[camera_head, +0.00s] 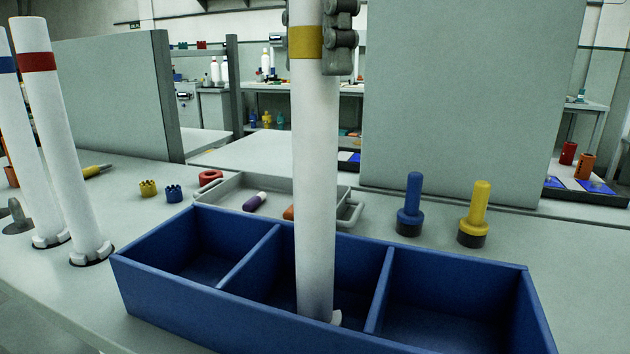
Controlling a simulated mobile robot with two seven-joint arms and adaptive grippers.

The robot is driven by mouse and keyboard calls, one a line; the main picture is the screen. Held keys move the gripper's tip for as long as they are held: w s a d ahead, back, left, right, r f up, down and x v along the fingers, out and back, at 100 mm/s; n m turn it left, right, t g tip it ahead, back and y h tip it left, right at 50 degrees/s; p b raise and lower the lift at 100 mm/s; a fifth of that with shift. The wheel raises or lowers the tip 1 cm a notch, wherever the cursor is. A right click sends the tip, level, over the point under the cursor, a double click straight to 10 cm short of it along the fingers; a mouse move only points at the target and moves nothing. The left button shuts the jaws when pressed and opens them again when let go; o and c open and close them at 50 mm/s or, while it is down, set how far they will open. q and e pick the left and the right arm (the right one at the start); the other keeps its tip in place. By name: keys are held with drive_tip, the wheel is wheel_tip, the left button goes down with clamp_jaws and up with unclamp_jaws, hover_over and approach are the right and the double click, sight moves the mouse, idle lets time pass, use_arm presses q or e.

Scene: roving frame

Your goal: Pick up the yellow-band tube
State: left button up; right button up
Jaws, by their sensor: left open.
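The yellow-band tube (315,180) is a tall white cylinder, upright in the middle of the head view, with its yellow band (306,42) near the top of the picture. Its lower end goes down into the middle compartment of the blue bin (210,312), and the front wall hides its foot. My left gripper (312,35) is at the band's height, its dark grey fingers on both sides of the tube, open. The tube's top is out of frame. My right gripper is not in view.
A red-band tube (58,145) and a blue-band tube (22,150) stand at the left. Behind the bin are a grey tray (232,187), a blue peg (411,200), a yellow peg (476,212) and small rings. Grey panels (460,95) stand behind. The bin's outer compartments look empty.

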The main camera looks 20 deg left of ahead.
use_arm(q)
clamp_jaws()
idle(0.5)
